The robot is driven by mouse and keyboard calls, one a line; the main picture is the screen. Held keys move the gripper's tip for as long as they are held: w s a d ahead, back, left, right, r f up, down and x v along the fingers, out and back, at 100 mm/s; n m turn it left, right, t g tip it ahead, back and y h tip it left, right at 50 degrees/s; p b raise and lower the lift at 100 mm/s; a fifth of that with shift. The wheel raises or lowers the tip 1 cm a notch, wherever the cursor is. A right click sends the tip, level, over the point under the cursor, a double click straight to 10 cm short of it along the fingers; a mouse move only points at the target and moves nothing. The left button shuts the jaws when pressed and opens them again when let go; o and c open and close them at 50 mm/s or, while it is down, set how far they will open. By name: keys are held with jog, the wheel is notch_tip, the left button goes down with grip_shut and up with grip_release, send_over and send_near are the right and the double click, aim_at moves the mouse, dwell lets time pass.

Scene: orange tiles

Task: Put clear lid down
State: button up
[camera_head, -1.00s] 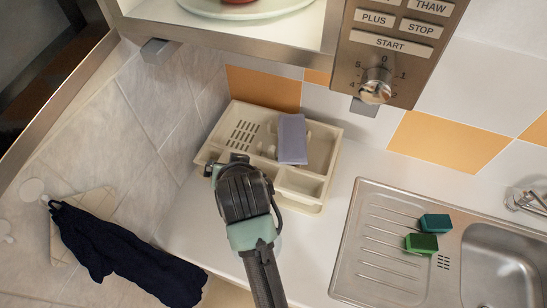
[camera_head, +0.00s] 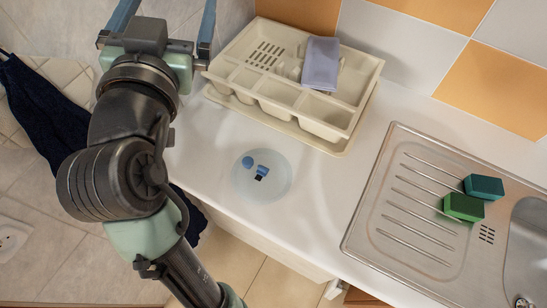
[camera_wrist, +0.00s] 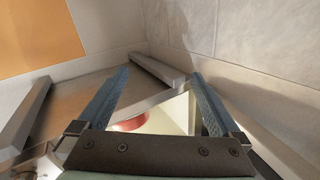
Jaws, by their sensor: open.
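A clear round lid (camera_head: 276,182) lies flat on the white counter in the head view, in front of the beige cutlery tray. Small blue parts show near its middle. My gripper (camera_head: 163,20) is at the upper left, apart from the lid and to the left of the tray. Its two blue fingers are spread wide, with nothing seen between them. In the wrist view my gripper (camera_wrist: 160,73) is also open and empty. The lid is not seen in the wrist view.
The cutlery tray (camera_head: 337,122) holds a folded grey-purple cloth (camera_head: 321,63). A steel sink (camera_head: 385,240) with green (camera_head: 463,207) and teal (camera_head: 484,187) sponges is at the right. A dark cloth (camera_head: 48,125) hangs at the left. A red item (camera_wrist: 131,123) shows beyond my fingers.

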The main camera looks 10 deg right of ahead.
jog(key=s+a+f+m+g+h+b, duration=0.1)
jog(key=s+f+g+b, duration=0.1)
jog(key=f, duration=0.8)
jog(key=s+a+f+m+g+h+b, duration=0.1)
jog(key=s+f+g, duration=0.1)
jog(key=f, duration=0.8)
jog(key=m+g+h+b, duration=0.2)
jog(key=g+h+b, duration=0.1)
jog(key=h, duration=0.1)
send_near(252, 174)
jog(key=w, duration=0.1)
jog(key=w+d, duration=0.1)
jog(key=w+d+p, duration=0.1)
jog(key=shift+w+d+r, duration=0.1)
jog(key=shift+w+r, duration=0.25)
jog(key=x, duration=0.2)
jog(key=p+x, duration=0.1)
jog(key=x, duration=0.1)
jog(key=shift+d+r, duration=0.15)
jog(key=shift+d, duration=0.2)
jog(key=shift+w+d, duration=0.15)
jog(key=shift+w, duration=0.2)
jog(key=shift+c, duration=0.2)
